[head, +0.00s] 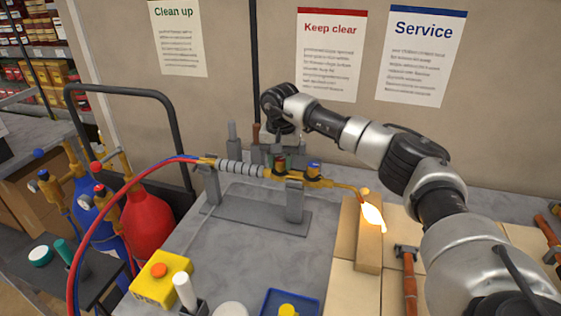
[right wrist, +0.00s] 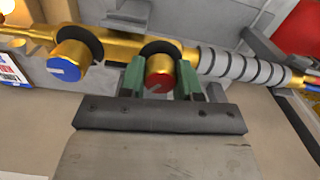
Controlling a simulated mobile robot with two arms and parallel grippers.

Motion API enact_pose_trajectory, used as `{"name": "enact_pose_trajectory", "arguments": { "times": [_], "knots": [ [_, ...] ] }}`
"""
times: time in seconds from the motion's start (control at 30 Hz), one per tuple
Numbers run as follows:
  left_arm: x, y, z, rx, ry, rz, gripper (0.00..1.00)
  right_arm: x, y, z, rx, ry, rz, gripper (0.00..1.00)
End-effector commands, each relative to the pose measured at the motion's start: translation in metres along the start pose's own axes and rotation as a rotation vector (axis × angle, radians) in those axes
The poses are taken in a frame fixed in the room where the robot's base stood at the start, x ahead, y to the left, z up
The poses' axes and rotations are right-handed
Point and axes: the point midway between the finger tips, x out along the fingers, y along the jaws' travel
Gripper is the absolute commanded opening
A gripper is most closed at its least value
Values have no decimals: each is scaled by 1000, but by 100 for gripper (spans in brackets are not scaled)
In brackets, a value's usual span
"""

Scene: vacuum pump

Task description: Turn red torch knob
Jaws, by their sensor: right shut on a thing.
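The gold torch lies on a grey two-post stand (head: 294,204), with a lit flame (head: 373,218) at its right tip. The red torch knob (head: 279,161) is on the torch body; in the right wrist view the red knob (right wrist: 159,77) has a pale pointer line. My right gripper (right wrist: 160,80) is shut on it, with one green finger on each side. The blue knob (head: 314,168) is beside it, outside the fingers; it also shows in the right wrist view (right wrist: 68,64). My left gripper is not in view.
Red and blue hoses (head: 110,202) run from the torch to the red cylinder (head: 148,226) and blue cylinder at left. Fire bricks (head: 369,245) stand by the flame. A yellow box (head: 160,279) is at the front; the table middle is bare.

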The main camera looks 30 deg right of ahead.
Motion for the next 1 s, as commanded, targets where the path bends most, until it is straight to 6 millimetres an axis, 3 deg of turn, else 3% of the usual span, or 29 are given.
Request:
{"name": "enact_pose_trajectory", "arguments": {
  "times": [0.5, 1.0],
  "knots": [
    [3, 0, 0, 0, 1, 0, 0, -1, 0, 0, -459, 2, -2, 9],
    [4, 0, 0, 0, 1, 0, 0, -1, 0, 0, -668, 2, -1, 9]
  ]
}}
